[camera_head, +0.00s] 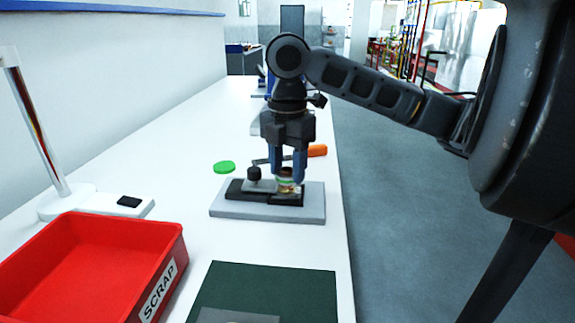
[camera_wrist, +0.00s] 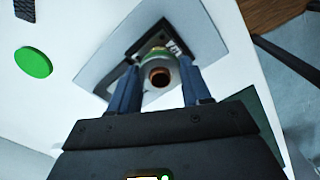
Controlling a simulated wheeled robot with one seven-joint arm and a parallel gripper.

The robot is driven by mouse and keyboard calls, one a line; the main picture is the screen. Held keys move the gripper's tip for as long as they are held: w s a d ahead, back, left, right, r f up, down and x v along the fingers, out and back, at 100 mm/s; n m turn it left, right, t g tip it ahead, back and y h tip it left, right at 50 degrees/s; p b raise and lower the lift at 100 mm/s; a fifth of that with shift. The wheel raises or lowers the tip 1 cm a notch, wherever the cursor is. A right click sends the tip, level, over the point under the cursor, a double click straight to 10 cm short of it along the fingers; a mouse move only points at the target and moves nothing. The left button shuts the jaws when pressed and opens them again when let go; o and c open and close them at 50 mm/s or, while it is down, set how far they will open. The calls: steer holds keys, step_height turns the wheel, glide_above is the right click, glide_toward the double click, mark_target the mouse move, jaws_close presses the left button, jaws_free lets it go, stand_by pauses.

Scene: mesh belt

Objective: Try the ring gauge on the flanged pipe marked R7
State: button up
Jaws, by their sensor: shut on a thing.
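My gripper (camera_head: 286,178) points down over a grey fixture plate (camera_head: 234,210) and is shut on the ring gauge. In the wrist view the ring gauge (camera_wrist: 147,68) is a grey ring with a green band, between my blue fingers. The brown flanged pipe (camera_wrist: 160,77) shows in its bore. In the head view a brownish end shows between the fingertips, at the fixture's black block (camera_head: 236,192). The ring is around or right over the pipe; how far down it sits is hidden. A pale label (camera_wrist: 175,47) on the block is too small to read.
A dark-knobbed clamp (camera_head: 254,174) stands left of my fingers. A red SCRAP bin (camera_head: 165,270) and a dark green mat (camera_head: 265,285) are nearer. The bench's right edge is close.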

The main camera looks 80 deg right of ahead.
steer(key=shift+r+p, duration=1.6)
steer(key=shift+r, duration=0.3)
step_height(320, 180, up, 6)
steer(key=p, duration=0.4)
steer(key=shift+f+p, duration=0.1)
steer(key=shift+p, duration=0.2)
